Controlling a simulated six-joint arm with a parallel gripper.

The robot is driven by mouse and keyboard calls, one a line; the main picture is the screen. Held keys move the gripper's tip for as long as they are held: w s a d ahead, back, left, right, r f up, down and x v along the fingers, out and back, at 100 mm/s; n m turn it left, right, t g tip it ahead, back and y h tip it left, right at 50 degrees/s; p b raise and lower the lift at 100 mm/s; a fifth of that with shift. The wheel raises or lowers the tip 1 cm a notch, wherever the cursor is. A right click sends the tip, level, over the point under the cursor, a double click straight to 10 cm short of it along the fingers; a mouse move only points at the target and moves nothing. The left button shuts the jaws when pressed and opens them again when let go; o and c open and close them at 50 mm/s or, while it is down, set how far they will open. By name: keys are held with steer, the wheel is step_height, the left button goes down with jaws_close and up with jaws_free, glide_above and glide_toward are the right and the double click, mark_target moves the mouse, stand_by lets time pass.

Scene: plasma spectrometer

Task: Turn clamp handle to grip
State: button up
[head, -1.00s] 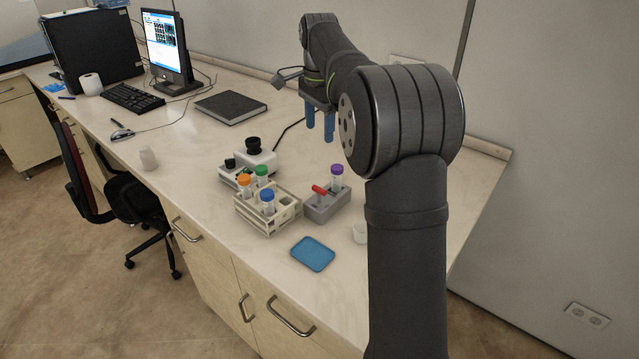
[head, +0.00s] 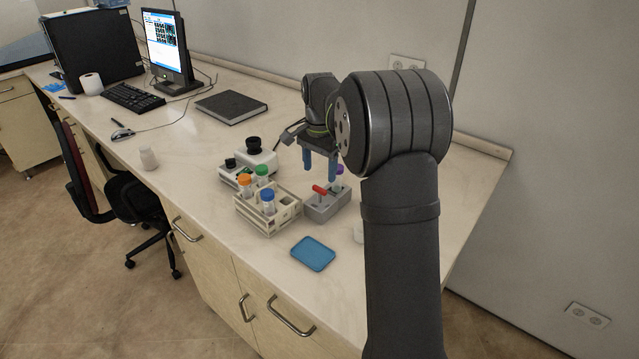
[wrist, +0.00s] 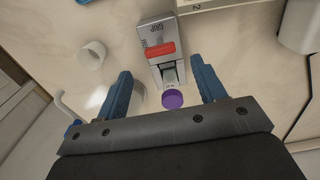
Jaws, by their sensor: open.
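The grey clamp block (head: 325,209) stands on the bench with its red handle (head: 318,189) on top. In the wrist view, the red handle (wrist: 160,52) lies across the grey block (wrist: 155,30), beside printed lettering that seems to include GRIP. A tube with a purple cap (wrist: 172,101) stands upright in the block, nearer my gripper than the handle. My gripper (head: 320,170) is above the clamp, open and empty. In the wrist view its two blue fingers (wrist: 160,75) are spread, one on each side of the tube and handle, apart from both.
A cream rack (head: 266,211) with several capped tubes stands just left of the clamp. A blue tray (head: 313,254) lies in front. A small white cup (wrist: 91,55) stands close beside the clamp. A white device with a black top (head: 256,154) is behind the rack.

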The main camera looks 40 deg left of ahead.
mark_target(320, 188)
steer(key=shift+f, duration=2.75)
steer(key=c, duration=1)
